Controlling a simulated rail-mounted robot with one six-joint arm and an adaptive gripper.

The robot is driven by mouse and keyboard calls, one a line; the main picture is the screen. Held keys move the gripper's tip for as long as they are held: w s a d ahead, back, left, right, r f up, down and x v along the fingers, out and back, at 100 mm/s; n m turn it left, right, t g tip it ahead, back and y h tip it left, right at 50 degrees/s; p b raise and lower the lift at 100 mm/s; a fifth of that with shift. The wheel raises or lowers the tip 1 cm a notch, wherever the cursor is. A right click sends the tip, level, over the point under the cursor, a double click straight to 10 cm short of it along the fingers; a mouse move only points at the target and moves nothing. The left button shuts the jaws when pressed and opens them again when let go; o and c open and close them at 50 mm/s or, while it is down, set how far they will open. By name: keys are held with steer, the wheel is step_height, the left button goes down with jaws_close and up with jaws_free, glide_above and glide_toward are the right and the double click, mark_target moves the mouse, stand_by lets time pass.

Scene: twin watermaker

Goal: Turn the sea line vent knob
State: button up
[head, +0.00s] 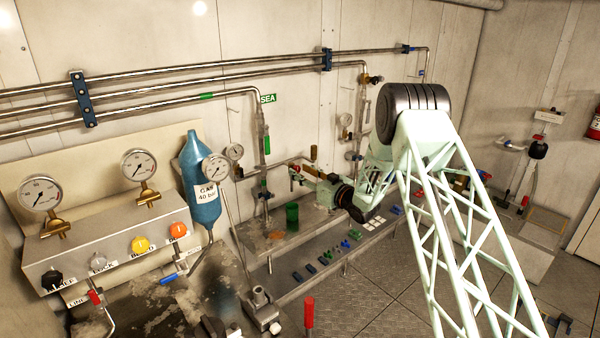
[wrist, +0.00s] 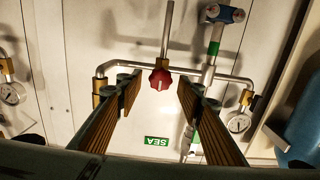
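A dark red knob (wrist: 160,78) sits on a thin horizontal pipe in the wrist view, with a rod rising above it. In the head view a small red part (head: 296,168), apparently this knob, shows on the pipework left of my gripper (head: 308,179). In the wrist view my gripper (wrist: 158,90) is open, its two ribbed fingers apart on either side of the knob. The knob appears between the fingertips, with a visible gap on both sides. I cannot tell how far in front of the fingertips it lies. The green SEA label (wrist: 159,142) appears upside down there.
A blue gas bottle (head: 203,190) and a panel with coloured knobs (head: 140,245) are at left in the head view.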

steer(key=shift+w+a, duration=0.25)
steer(key=shift+c, duration=0.5)
steer(key=c, duration=0.7)
